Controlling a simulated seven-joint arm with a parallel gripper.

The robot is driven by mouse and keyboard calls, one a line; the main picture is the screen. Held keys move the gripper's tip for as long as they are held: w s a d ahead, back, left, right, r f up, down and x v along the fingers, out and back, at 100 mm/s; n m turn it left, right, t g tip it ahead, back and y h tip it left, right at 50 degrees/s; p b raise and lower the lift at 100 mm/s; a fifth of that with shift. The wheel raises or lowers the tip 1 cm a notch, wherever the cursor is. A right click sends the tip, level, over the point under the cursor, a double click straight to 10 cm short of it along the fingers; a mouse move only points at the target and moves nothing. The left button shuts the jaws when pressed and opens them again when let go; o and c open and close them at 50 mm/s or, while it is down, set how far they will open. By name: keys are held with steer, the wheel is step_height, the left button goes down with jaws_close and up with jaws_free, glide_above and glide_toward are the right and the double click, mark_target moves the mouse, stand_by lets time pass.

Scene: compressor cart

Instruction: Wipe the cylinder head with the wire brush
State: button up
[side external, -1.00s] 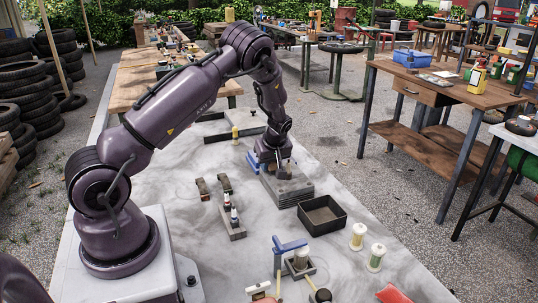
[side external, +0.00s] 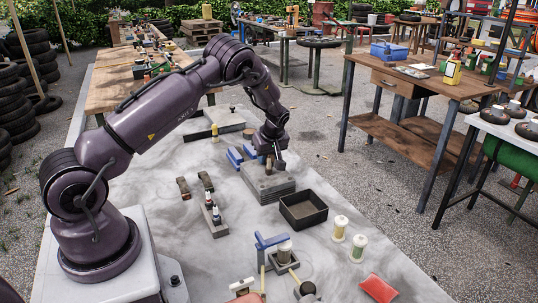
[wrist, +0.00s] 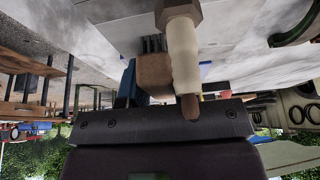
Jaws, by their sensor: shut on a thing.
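The grey finned cylinder head (side external: 268,187) lies on the light bench top in the side view. My gripper (side external: 270,154) is right above it, pointing down. A brown wooden piece, apparently the wire brush (side external: 268,163), shows between gripper and block. In the wrist view the brush is a wooden block (wrist: 153,73) with dark bristles facing away from the palm. My gripper is shut on it. A white piece with a metal hex, like a spark plug (wrist: 185,52), partly covers it there. Whether the bristles touch the cylinder head is hard to tell.
A dark open tray (side external: 303,211) stands just right of the block. Blue parts (side external: 239,156) lie close on its left. A holder with spark plugs (side external: 211,213), a blue-handled fixture (side external: 272,242) and two spools (side external: 340,228) stand nearer the front.

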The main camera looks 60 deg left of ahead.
mark_target(248, 165)
steer(key=s, duration=0.5)
steer(key=shift+s, duration=0.35)
step_height(248, 165, up, 8)
steer(key=shift+r, duration=0.15)
stand_by(0.6)
